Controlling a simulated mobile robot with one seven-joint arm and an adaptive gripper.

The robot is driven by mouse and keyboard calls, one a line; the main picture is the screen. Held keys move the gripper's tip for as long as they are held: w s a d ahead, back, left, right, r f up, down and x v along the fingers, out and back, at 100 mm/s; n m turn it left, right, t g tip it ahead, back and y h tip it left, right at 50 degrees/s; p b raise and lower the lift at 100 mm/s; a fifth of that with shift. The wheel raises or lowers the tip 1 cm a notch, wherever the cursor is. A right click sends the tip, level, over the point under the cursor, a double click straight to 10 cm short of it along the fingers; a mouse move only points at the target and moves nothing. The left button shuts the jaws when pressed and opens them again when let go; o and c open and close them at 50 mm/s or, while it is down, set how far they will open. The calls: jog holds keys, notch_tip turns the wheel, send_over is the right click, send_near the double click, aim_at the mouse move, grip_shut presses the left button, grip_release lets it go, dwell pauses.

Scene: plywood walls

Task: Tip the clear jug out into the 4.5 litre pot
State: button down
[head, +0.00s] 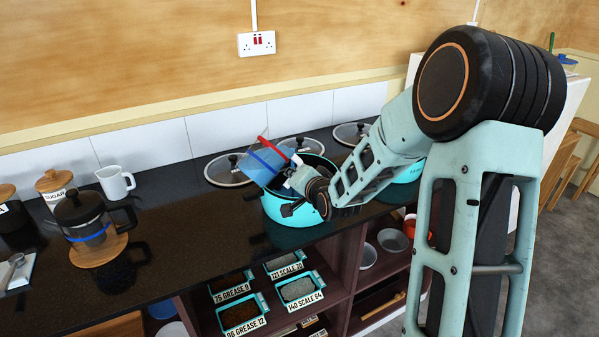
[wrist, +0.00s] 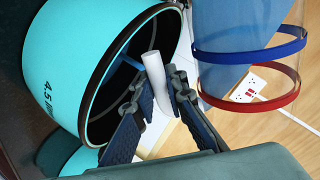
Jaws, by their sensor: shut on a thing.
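The clear jug (head: 259,164), with a red band, a blue band and blue contents, is tilted above the left side of the teal 4.5 litre pot (head: 279,210). The pot stands open on the dark counter. In the wrist view the pot (wrist: 62,60) is at left with its dark inside showing, and the jug (wrist: 228,45) is at upper right. My gripper (wrist: 160,95) is shut on the jug's white handle (wrist: 154,72). In the head view my gripper (head: 294,178) partly hides the pot's opening. I cannot tell whether anything is flowing out.
Glass lids (head: 228,171) lie behind the pot. A second teal pot (head: 411,172) is partly hidden by my arm. A French press (head: 88,222) and white mug (head: 115,182) stand at left. The counter between them and the pot is clear. Labelled trays (head: 240,315) sit on shelves below.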

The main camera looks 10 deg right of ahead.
jog(key=shift+s+a+r+m+g+y+p, duration=0.15)
jog(key=shift+a+r+m+g+y+p, duration=0.35)
jog(key=shift+p, duration=1.8)
jog(key=shift+s+a+f+m+y+p, duration=0.2)
jog(key=shift+f+m+y+p, duration=0.35)
jog(key=shift+p, duration=0.85)
jog(key=shift+w+d+r+m+g+y+p, duration=0.25)
jog(key=shift+d+m+p, duration=0.25)
jog(key=shift+p, duration=0.75)
jog(key=shift+s+a+f+m+g+y, duration=0.15)
jog(key=shift+a+f+m+g+y, duration=0.2)
jog(key=shift+f+m+y, duration=0.25)
dwell(0.6)
